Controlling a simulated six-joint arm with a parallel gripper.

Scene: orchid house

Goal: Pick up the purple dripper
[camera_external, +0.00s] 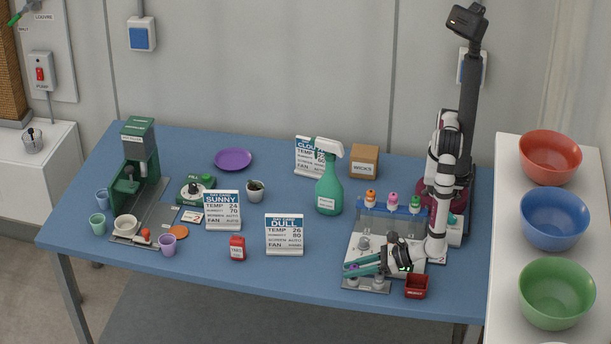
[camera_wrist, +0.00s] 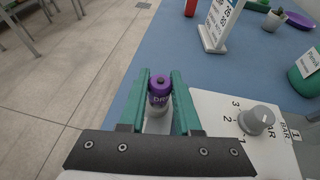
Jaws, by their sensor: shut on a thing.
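The purple dripper (camera_wrist: 158,100) is a small bottle with a purple top and a pale label, seen between the two green fingers in the wrist view. My gripper (camera_wrist: 160,78) is shut on it, one finger along each side. In the external view my gripper (camera_external: 351,268) reaches left, low over the front of the table, above a small grey plate (camera_external: 366,287). The dripper is mostly hidden by the fingers there, and I cannot tell whether its base touches anything.
A grey knob (camera_wrist: 257,121) stands right of the fingers on a numbered white board (camera_wrist: 215,105). A small red box (camera_external: 416,287) is to the right. A green spray bottle (camera_external: 328,193) stands behind.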

